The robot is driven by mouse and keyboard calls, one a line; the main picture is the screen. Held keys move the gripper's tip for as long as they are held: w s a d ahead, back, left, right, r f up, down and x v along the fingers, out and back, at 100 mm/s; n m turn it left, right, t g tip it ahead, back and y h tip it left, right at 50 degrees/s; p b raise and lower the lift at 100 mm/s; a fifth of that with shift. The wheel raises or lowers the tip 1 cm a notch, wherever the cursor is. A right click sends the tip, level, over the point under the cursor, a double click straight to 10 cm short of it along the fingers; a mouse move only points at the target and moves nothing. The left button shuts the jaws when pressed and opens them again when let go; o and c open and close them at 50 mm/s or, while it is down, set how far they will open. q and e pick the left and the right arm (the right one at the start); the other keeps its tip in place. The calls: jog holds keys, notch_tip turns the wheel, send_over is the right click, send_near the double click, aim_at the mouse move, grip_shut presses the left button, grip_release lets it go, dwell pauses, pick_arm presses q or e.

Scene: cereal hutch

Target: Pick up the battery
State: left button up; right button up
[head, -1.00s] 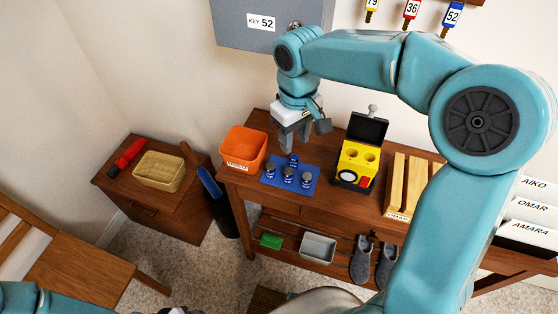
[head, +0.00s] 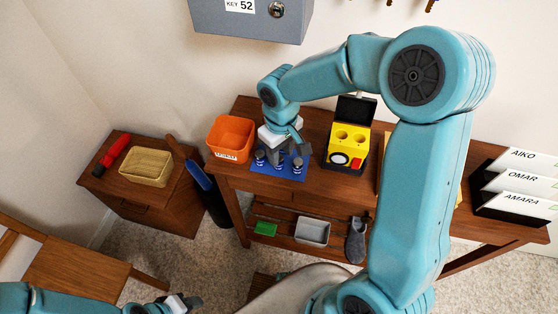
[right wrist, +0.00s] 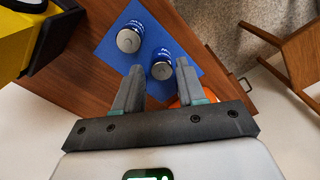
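In the head view, one battery (head: 298,164) is at the right and another (head: 260,158) at the left. My right gripper (head: 277,152) is low over the mat, partly hiding the batteries. In the right wrist view, its fingers (right wrist: 160,72) are apart, with one battery (right wrist: 161,66) in the gap near the tips; contact cannot be told. Another battery (right wrist: 129,40) stands beside it. My left gripper (head: 182,303) is at the bottom left, its fingers unclear.
An orange bin (head: 230,138) stands left of the mat, and a yellow box with a raised black lid (head: 346,148) stands right of it. A side table with a basket (head: 146,167) is at the left. A grey key cabinet (head: 250,20) hangs above.

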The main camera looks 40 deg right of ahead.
jog(key=f, duration=0.4)
jog(key=shift+w+a+f, duration=0.1)
jog(key=shift+w+f, duration=0.05)
jog(key=shift+w, duration=0.1)
jog(key=shift+s, duration=0.15)
grip_shut()
